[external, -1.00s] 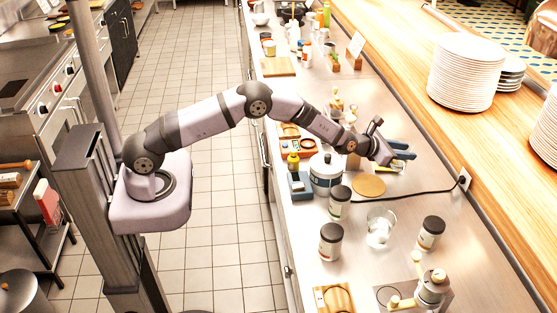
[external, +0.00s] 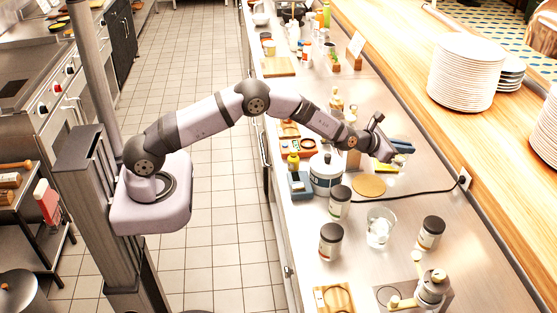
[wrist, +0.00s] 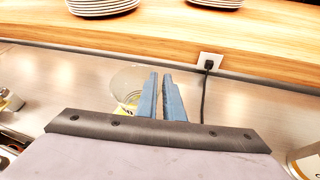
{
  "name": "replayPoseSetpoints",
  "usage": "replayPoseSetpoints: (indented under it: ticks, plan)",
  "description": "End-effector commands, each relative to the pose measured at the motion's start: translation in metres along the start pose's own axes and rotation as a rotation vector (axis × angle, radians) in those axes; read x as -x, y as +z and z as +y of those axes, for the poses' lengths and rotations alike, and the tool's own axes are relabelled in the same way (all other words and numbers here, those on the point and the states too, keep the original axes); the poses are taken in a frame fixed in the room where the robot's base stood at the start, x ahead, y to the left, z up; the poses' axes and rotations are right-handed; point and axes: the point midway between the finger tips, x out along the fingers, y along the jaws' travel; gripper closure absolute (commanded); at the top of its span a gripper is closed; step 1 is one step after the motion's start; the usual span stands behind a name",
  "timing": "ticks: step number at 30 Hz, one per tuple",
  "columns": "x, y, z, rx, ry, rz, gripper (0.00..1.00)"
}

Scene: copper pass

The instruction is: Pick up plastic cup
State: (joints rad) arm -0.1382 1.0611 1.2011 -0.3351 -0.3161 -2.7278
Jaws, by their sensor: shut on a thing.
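A clear, see-through plastic cup (wrist: 128,82) shows in the wrist view just left of my blue fingers, with part of its edge behind them. My gripper (wrist: 162,76) is nearly closed, with a narrow gap between the fingers, and is shut on the cup's wall at its right side. In the external view my gripper (external: 408,146) is above the steel counter, near the wooden ledge. The cup is hard to make out there. A separate clear glass (external: 380,228) stands nearer the front of the counter.
A yellow item (external: 388,169) lies under my gripper. A black cord runs to the wall outlet (external: 464,179). Plate stacks (external: 466,75) stand on the ledge.

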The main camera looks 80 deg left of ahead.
Motion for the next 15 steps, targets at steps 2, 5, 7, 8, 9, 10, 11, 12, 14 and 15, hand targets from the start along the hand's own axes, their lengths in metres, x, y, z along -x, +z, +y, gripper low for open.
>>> replayPoseSetpoints:
  ticks: [2,5,7,8,9,10,11,12,14,15]
  plan:
    - [0.002,0.005,0.001,0.002,0.000,-0.003,1.00]
    - [0.005,0.012,0.002,0.001,0.000,-0.004,1.00]
    - [0.007,0.018,0.003,0.002,0.001,-0.003,1.00]
    - [0.008,0.020,0.003,0.001,0.000,-0.003,1.00]
    - [0.009,0.024,0.003,0.001,0.001,-0.003,1.00]
    - [0.011,0.026,0.004,0.002,0.001,-0.004,1.00]
    - [0.011,0.028,0.004,0.002,0.001,-0.004,1.00]
    - [0.013,0.031,0.004,0.001,0.000,-0.003,1.00]
    - [0.015,0.037,0.005,0.002,0.000,-0.003,1.00]
    - [0.017,0.040,0.006,0.001,0.001,-0.003,1.00]
